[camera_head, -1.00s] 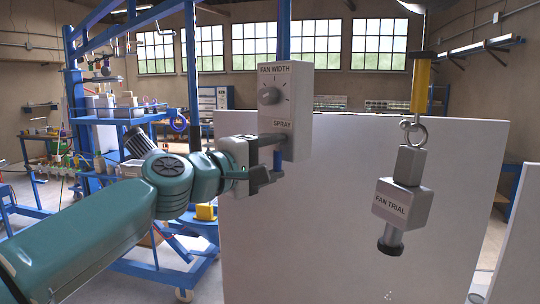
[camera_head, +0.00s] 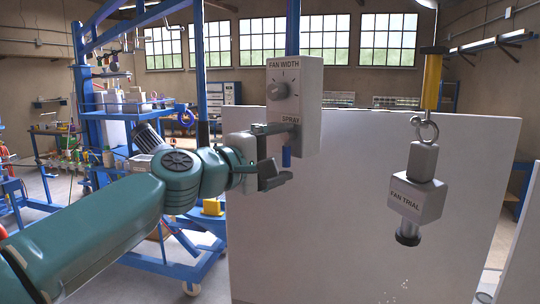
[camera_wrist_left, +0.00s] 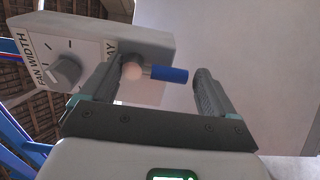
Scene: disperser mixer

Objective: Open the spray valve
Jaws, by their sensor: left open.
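The grey-white control box (camera_head: 302,105) hangs upright, marked FAN WIDTH and SPRAY, with a round dial (camera_head: 278,90). A short blue lever (camera_head: 286,158) points down below the SPRAY label; it also shows in the left wrist view (camera_wrist_left: 168,75), joined to a pale round pivot (camera_wrist_left: 133,71). My left gripper (camera_head: 287,152) is open at the box's lower part. In the left wrist view the lever lies between its two fingers (camera_wrist_left: 160,73), with a gap to the right finger. The left finger is close to the pivot; contact cannot be told. My right gripper is not in view.
A hanging spray unit marked FAN TRIAL (camera_head: 416,197) is at right, under a yellow cylinder (camera_head: 432,82). A large white panel (camera_head: 350,235) stands behind. A blue frame cart (camera_head: 85,130) stands at left.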

